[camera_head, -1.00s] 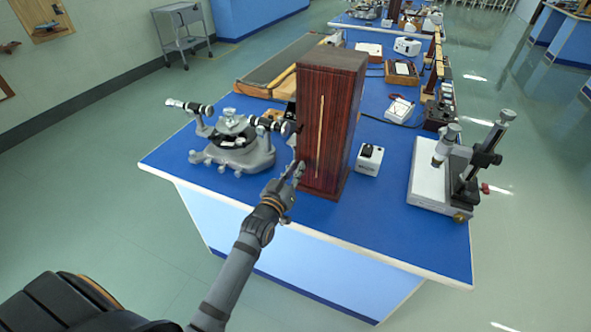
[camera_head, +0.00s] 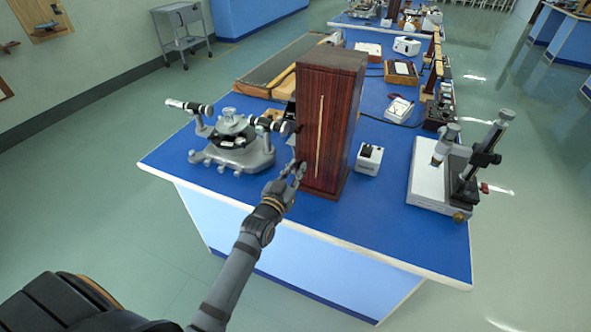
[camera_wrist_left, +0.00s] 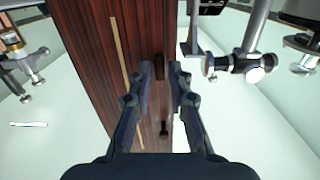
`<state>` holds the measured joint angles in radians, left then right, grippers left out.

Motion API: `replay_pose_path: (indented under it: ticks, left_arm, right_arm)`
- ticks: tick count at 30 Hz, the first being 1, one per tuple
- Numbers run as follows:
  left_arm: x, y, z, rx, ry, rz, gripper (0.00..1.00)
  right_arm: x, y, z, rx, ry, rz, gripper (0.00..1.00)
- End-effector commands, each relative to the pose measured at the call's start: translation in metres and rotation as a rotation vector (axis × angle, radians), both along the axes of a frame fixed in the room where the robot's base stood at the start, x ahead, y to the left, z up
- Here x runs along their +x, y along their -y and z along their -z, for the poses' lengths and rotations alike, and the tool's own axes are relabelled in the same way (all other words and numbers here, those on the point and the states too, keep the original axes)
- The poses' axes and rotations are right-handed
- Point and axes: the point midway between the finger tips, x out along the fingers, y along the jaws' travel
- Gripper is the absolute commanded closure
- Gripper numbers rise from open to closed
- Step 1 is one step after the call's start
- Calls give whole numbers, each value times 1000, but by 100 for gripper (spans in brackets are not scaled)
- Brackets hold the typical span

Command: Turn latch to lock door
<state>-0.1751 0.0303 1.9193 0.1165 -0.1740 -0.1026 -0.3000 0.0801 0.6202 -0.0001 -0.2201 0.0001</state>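A tall dark red-brown wooden cabinet (camera_head: 341,120) stands upright on the blue bench, with a pale vertical strip (camera_head: 320,135) on its front. It fills the upper middle of the left wrist view (camera_wrist_left: 85,35). My left gripper (camera_head: 297,168) is at the cabinet's lower left front edge. In the left wrist view its two fingers (camera_wrist_left: 161,68) are apart with nothing clearly held. A small dark piece (camera_wrist_left: 164,128) shows between the fingers against the wood; I cannot tell whether it is the latch. My right gripper is not in view.
A grey spectrometer (camera_head: 235,150) stands left of the cabinet, close to my left gripper. A small white box (camera_head: 368,160) and a microscope stand (camera_head: 430,185) are to the right. The blue bench front (camera_head: 330,230) is clear.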

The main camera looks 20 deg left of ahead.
Motion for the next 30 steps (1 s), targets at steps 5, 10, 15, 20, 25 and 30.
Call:
replay_pose_path:
  ticks: [5, 10, 15, 20, 25, 30]
  left_arm:
    - [0, 0, 0, -1, 0, 0, 66]
    - [0, 0, 0, -2, 0, 0, 66]
    - [-18, -1, 2, -2, -3, 0, 66]
    - [-59, -1, 2, 0, -4, 0, 66]
    - [-98, -3, 2, 1, -4, 0, 66]
    - [-115, -3, 1, 0, -1, -1, 66]
  right_arm:
    - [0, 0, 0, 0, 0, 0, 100]
    - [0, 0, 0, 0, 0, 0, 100]
    - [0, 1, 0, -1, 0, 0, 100]
    - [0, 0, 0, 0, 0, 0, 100]
    - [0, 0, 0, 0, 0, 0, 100]
    - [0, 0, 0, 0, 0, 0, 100]
